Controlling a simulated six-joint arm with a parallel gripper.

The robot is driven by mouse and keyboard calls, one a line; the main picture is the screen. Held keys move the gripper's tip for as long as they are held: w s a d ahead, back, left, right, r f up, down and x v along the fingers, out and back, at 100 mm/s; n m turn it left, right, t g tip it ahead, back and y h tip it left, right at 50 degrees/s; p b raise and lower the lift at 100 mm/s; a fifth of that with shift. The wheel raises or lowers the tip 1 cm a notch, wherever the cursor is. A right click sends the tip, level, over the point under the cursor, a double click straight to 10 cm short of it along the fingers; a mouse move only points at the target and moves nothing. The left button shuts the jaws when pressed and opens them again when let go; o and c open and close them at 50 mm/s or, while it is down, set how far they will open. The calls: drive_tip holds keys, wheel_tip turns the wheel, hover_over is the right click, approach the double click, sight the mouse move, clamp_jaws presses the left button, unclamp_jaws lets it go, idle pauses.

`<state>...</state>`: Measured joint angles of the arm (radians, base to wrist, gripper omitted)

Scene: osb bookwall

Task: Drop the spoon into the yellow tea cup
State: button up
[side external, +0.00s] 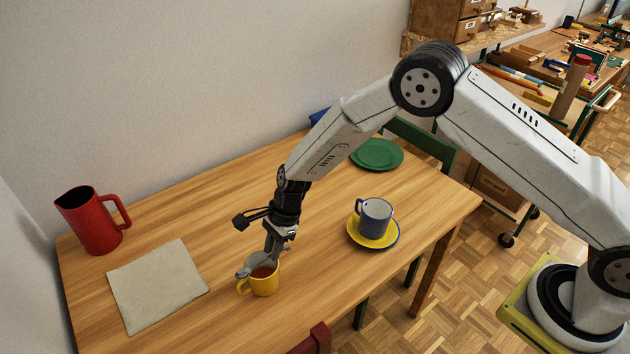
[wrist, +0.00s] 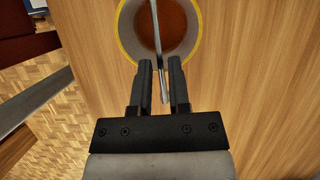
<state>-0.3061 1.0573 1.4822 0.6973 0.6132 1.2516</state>
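The yellow tea cup (side external: 265,286) stands on the wooden table near its front edge, with brown inside. In the wrist view its yellow rim (wrist: 123,45) is at the top. The thin metal spoon (wrist: 157,40) runs across the cup's opening in the wrist view, its handle end reaching back between my fingers. My gripper (wrist: 160,62) is low over the cup, with a gap between its fingers and the spoon handle. It also shows in the side view (side external: 262,262). How deep the spoon sits in the cup is hard to tell.
A blue cup (side external: 375,216) stands on a yellow saucer (side external: 362,240) to the right. A green plate (side external: 377,154) is at the back. A red jug (side external: 93,222) and a grey cloth (side external: 157,285) are at the left. Open table lies between them.

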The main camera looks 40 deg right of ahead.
drive_tip(key=o, duration=0.3)
drive_tip(key=shift+r, duration=0.1)
drive_tip(key=shift+v, duration=3.8)
drive_tip(key=shift+d, duration=0.1)
drive_tip(key=shift+d, duration=0.1)
drive_tip(key=shift+s+d+r, duration=0.15)
drive_tip(key=shift+d+r, duration=0.1)
drive_tip(key=s+d+r+n+t+h, duration=0.1)
drive_tip(key=s+d+r+n, duration=0.3)
drive_tip(key=s+d+n, duration=0.4)
drive_tip(key=s+d+r+n+t+h, duration=0.1)
drive_tip(key=s+d+r+n+h, duration=0.2)
drive_tip(key=s+d+n, duration=0.6)
wheel_tip(320, 180, up, 2)
drive_tip(key=s+d, duration=0.1)
drive_tip(key=s, duration=0.2)
drive_tip(key=shift+d+r+t, duration=0.2)
drive_tip(key=shift+r+t, duration=0.05)
drive_tip(key=shift+t, duration=0.15)
